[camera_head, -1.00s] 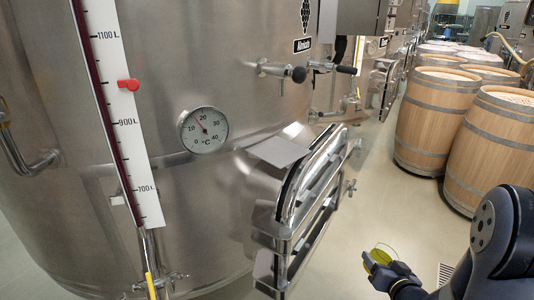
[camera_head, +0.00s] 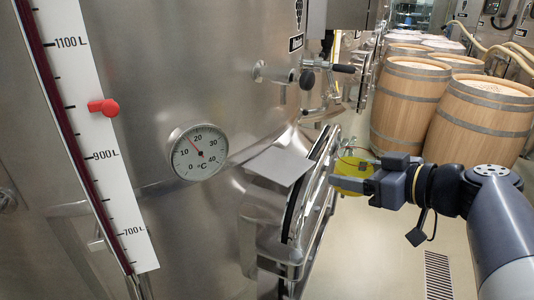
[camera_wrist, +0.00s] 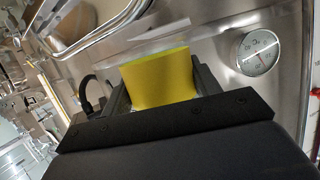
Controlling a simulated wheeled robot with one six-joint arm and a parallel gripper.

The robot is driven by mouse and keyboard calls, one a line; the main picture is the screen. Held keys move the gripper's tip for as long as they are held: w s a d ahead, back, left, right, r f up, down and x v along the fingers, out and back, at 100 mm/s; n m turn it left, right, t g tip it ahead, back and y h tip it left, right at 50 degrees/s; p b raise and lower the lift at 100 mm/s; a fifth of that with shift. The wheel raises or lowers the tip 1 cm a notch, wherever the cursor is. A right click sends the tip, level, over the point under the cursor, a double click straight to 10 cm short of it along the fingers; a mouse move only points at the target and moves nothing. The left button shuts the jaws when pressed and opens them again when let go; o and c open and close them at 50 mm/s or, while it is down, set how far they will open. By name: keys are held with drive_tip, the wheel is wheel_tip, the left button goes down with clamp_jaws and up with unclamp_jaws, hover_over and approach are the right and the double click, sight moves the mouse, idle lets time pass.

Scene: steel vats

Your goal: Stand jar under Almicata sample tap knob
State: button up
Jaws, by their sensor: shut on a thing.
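My gripper (camera_head: 356,180) is shut on a yellow, partly see-through jar (camera_head: 347,187), to the right of the open steel hatch on the near vat. In the wrist view the jar (camera_wrist: 160,79) sits between my two dark fingers and looks tilted. The sample tap with its black knob (camera_head: 307,79) sticks out of the vat wall, above and to the left of my gripper. The jar is apart from the tap. The dark label (camera_head: 296,42) above the tap is cut by glare and angle, and I cannot read its name.
A flat steel plate (camera_head: 279,165) juts from the vat beside the hatch door (camera_head: 308,195), close left of my gripper. A dial thermometer (camera_head: 199,152) and a level scale (camera_head: 95,130) are on the vat. Wooden barrels (camera_head: 482,115) stand at right. The floor between is clear.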

drive_tip(key=shift+s+a+r, duration=0.3)
drive_tip(key=shift+s+r, duration=0.15)
drive_tip(key=shift+r, duration=0.05)
drive_tip(key=shift+w+a+r, duration=0.1)
drive_tip(key=shift+w+a, duration=0.05)
drive_tip(key=shift+a, duration=0.1)
drive_tip(key=p, duration=0.6)
hover_over(282, 165)
drive_tip(key=shift+s+d, duration=0.2)
drive_tip(key=f, duration=0.2)
drive_tip(key=p, duration=0.1)
drive_tip(key=shift+w+a+f, duration=0.25)
drive_tip(key=shift+f, duration=0.6)
drive_tip(key=shift+f+b, duration=0.25)
drive_tip(key=shift+b, duration=0.1)
drive_tip(key=o, duration=1.3)
drive_tip(key=shift+o, duration=0.2)
drive_tip(key=shift+r, duration=0.15)
